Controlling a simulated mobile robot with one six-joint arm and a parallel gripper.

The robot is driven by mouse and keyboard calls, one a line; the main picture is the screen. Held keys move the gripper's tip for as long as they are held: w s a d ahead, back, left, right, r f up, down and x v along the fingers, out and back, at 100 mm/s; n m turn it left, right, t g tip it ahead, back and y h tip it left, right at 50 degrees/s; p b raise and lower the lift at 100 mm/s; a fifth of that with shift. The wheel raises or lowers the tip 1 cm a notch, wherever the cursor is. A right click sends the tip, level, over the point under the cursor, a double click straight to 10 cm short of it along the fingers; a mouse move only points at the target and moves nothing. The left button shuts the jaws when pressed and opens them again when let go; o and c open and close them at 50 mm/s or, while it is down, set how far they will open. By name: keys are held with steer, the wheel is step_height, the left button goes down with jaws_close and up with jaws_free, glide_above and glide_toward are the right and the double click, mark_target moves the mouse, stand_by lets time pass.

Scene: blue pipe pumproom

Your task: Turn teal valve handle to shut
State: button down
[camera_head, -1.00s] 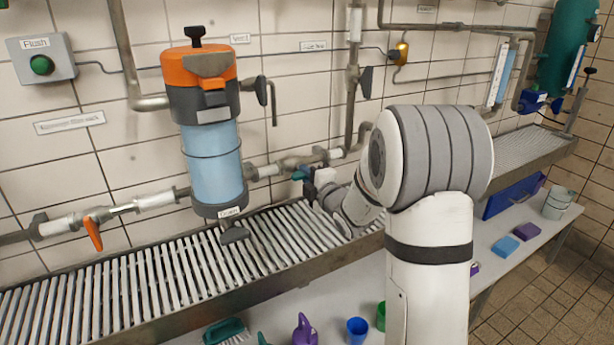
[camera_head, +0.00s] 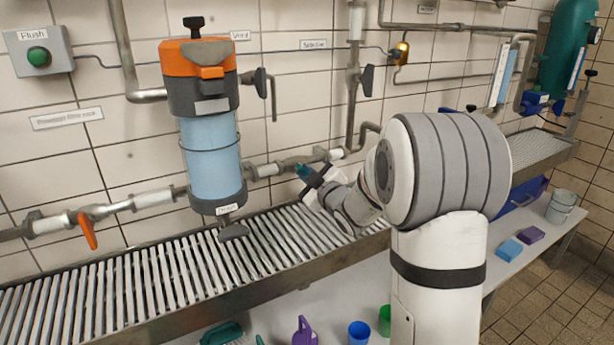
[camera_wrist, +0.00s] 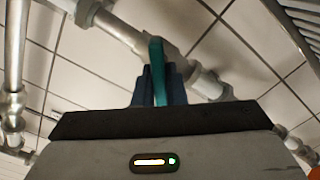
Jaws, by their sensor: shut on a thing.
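The teal valve handle (camera_wrist: 157,65) is a flat lever on the grey horizontal pipe, in the middle of the wrist view. My gripper (camera_wrist: 158,88) is shut on it, with the dark fingers on both sides of the lever. In the head view the teal handle (camera_head: 304,171) shows small at the tip of my gripper (camera_head: 312,177), right of the blue filter housing. The lever's far end meets the valve body on the pipe in the wrist view. My arm hides part of the pipe to the right.
The filter housing (camera_head: 212,160) with its orange top stands left of my gripper. An orange valve handle (camera_head: 87,231) hangs further left. A slatted metal drain shelf (camera_head: 130,290) runs below the pipe. Cups and brushes lie on the lower bench.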

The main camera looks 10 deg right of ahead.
steer(key=m, duration=0.4)
steer(key=shift+p, duration=0.3)
steer(key=shift+m+p, duration=0.4)
steer(key=shift+m, duration=1.5)
steer(key=c, duration=1.5)
jaws_free()
steer(key=p+v, duration=0.1)
steer(key=v, duration=0.6)
steer(key=shift+s+d, duration=0.1)
steer(key=shift+s, duration=0.2)
